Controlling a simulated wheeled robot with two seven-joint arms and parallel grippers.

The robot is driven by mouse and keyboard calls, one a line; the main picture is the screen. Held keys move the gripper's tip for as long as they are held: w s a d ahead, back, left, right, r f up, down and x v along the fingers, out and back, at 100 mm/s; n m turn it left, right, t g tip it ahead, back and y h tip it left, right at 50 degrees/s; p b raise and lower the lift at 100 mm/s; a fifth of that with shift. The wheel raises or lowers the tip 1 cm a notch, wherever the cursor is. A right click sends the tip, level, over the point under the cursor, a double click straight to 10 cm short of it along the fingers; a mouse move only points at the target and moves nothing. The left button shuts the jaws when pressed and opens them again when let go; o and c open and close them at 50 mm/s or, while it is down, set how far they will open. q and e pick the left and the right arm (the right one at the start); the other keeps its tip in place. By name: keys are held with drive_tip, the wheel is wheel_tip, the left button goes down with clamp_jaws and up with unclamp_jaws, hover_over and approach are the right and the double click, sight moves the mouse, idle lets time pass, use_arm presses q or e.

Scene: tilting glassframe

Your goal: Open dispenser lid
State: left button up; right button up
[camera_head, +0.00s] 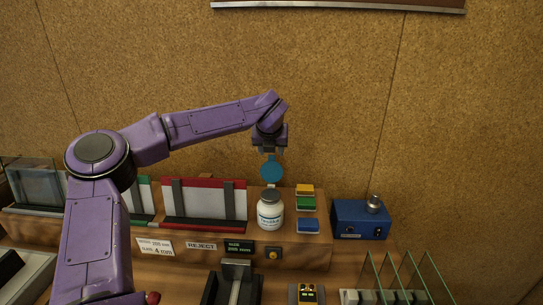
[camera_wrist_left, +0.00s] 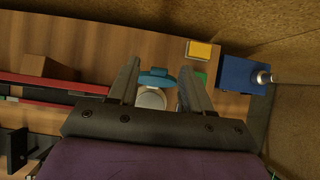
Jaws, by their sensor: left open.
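A white labelled jar (camera_head: 270,215) with a grey round top stands upright on the wooden shelf. A teal disc (camera_head: 271,169) stands on edge just behind and above that top. I cannot tell whether it is joined to the jar. In the left wrist view the teal piece (camera_wrist_left: 157,78) and a pale round top (camera_wrist_left: 150,99) lie between the two fingers. My left gripper (camera_head: 270,151) points down over the teal disc. Its jaws are open and the fingers lie either side of the teal piece; contact is unclear. My right gripper is not in view.
Yellow, green and blue blocks (camera_head: 307,226) sit right of the jar. A blue box (camera_head: 360,219) with a metal knob stands farther right. A red-edged frame (camera_head: 204,184) stands left. Upright glass panes (camera_head: 405,275) are front right. A cork wall is behind.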

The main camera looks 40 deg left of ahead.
use_arm(q)
drive_tip(key=b+v, duration=0.2)
drive_tip(key=v, duration=0.5)
drive_tip(key=shift+r, duration=0.25)
drive_tip(key=shift+s, duration=0.15)
